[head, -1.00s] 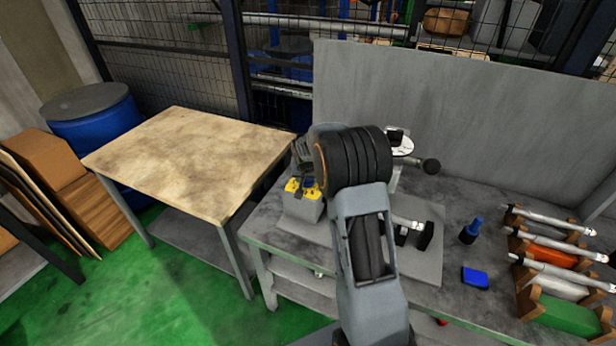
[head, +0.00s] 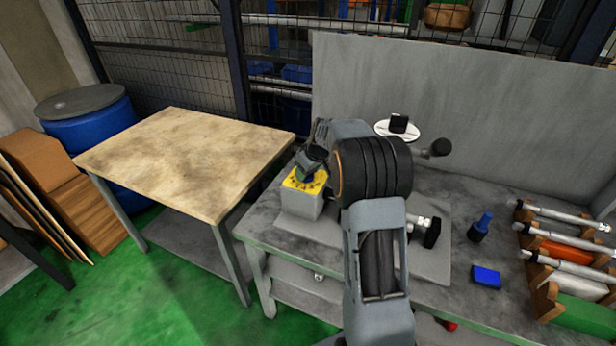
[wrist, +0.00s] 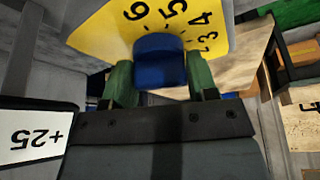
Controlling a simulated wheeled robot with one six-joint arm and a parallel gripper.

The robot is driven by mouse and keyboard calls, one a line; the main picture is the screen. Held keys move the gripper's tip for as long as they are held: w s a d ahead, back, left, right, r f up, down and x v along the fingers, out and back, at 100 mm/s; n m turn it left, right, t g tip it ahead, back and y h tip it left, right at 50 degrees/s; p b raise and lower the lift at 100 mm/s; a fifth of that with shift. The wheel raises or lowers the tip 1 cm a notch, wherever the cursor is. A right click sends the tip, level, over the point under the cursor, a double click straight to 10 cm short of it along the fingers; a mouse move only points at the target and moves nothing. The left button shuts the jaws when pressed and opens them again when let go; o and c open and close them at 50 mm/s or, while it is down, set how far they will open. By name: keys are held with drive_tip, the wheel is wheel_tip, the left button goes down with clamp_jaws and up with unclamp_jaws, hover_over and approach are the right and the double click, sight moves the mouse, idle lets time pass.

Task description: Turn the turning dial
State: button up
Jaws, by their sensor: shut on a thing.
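The turning dial is a blue knob (wrist: 160,62) on a yellow plate (wrist: 120,28) with black numbers, seen in the wrist view. The numbers 3, 4, 5 and 6 show. In the head view the yellow plate (head: 304,180) tops a grey block on the workbench, and my gripper hides the knob there. My gripper (wrist: 161,78) has a green finger on each side of the knob and is shut on it. In the head view my gripper (head: 308,166) is above the plate, coming in from the right.
A white label reading +25 (wrist: 32,138) shows at the left of the wrist view. On the grey workbench (head: 275,235) are a white disc (head: 390,133), a blue box (head: 486,277), a blue-topped bottle (head: 481,228) and a rack of metal rods (head: 565,250). A wooden table (head: 185,160) stands left.

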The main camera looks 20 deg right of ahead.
drive_tip(key=shift+n+b, duration=0.35)
drive_tip(key=shift+n, duration=0.15)
idle(0.3)
drive_tip(key=o, duration=0.9)
drive_tip(key=v, duration=1.4)
drive_tip(key=shift+w+d+b, duration=0.15)
drive_tip(key=shift+d+b, duration=0.15)
drive_tip(key=shift+b, duration=0.05)
